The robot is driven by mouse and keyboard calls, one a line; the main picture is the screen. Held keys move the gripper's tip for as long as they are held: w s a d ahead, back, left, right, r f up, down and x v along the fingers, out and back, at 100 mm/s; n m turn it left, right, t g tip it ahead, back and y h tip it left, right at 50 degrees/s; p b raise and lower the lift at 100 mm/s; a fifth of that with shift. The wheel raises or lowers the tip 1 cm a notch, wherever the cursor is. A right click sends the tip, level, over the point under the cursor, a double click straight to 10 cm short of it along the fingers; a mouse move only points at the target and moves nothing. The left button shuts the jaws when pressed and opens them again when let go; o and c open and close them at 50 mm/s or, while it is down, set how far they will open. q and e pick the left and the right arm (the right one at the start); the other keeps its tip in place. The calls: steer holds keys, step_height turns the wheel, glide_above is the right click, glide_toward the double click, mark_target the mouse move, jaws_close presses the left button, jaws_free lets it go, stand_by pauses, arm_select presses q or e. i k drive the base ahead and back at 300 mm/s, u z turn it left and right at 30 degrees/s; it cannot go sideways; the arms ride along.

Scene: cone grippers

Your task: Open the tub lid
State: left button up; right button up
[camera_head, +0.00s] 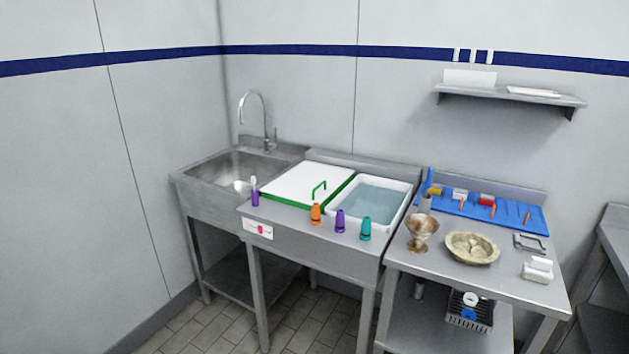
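A tub lid (304,184), white with a green edge, lies flat on the middle counter between the sink and an open tub. A green loop handle (319,189) stands up near the lid's right front part. The lid looks closed over whatever is below it, which is hidden. The white open tub (404,189) to its right holds bluish water (370,194). Neither of my grippers shows in the head view.
Purple, orange and teal cone-shaped pieces (315,214) stand along the counter's front edge. A steel sink (215,172) with a tall faucet (262,110) is at left. The right table carries a copper goblet (421,232), a stone bowl (472,248) and a blue tray (500,221).

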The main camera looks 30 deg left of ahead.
mark_target(309, 182)
steer(key=k, duration=0.6)
steer(key=u, duration=0.7)
steer(key=i, duration=0.55)
steer(key=u, duration=1.1)
steer(key=i, duration=1.95)
steer(key=z, duration=0.55)
